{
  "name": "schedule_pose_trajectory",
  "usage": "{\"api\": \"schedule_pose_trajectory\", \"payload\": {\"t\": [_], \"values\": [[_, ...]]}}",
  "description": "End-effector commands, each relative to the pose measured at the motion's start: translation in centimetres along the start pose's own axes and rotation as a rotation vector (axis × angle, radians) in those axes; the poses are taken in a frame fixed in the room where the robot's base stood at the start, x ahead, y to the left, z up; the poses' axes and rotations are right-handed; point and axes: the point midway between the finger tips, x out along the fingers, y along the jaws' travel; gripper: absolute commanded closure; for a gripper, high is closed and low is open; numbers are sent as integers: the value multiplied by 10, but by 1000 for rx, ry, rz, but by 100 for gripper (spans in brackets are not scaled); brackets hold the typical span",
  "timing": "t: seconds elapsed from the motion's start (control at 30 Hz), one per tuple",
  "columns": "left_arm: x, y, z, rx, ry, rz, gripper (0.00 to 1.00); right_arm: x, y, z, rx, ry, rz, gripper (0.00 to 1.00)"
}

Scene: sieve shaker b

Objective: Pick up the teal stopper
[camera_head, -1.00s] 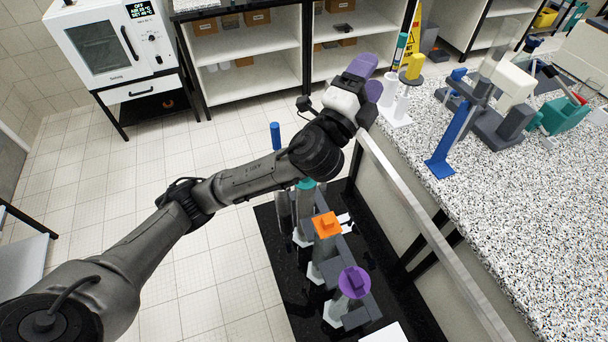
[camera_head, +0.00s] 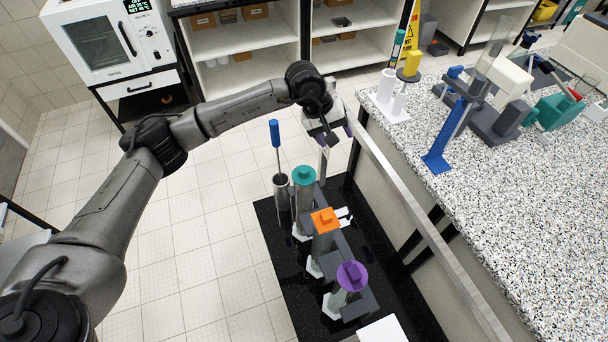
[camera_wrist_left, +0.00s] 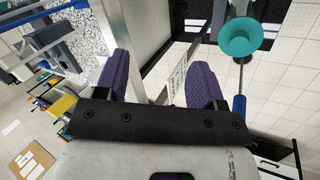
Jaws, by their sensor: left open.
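The teal stopper (camera_head: 304,174) sits on top of a grey cylinder in the row on the black base, behind the orange stopper (camera_head: 325,220) and purple stopper (camera_head: 352,275) in the head view. It also shows in the left wrist view as a round teal disc (camera_wrist_left: 240,37) at the upper right, beyond the right finger. My left gripper (camera_head: 338,128) is above and to the right of the teal stopper, apart from it. Its two purple fingers (camera_wrist_left: 161,68) are spread with nothing between them. My right gripper is in neither view.
A blue-handled tool (camera_head: 275,134) stands in a grey holder just left of the teal stopper. The speckled bench (camera_head: 500,200) with a metal rail (camera_head: 420,215) lies to the right, carrying a white stand (camera_head: 388,105). Tiled floor on the left is clear.

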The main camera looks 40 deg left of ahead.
Motion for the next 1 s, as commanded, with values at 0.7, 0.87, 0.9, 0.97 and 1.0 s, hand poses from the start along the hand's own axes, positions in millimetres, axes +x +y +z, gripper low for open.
{"api": "schedule_pose_trajectory", "payload": {"t": [0.7, 0.87, 0.9, 0.97, 1.0], "values": [[32, -100, -10, 424, -96, -461, 37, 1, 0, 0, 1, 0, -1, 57], [52, -110, -10, 424, -95, -459, 37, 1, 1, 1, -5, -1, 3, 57], [56, -112, -10, 424, -95, -459, 37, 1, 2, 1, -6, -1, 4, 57], [60, -114, -10, 424, -94, -458, 37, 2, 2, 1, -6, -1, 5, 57], [62, -114, -10, 424, -94, -458, 37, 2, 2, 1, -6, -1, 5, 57]]}}
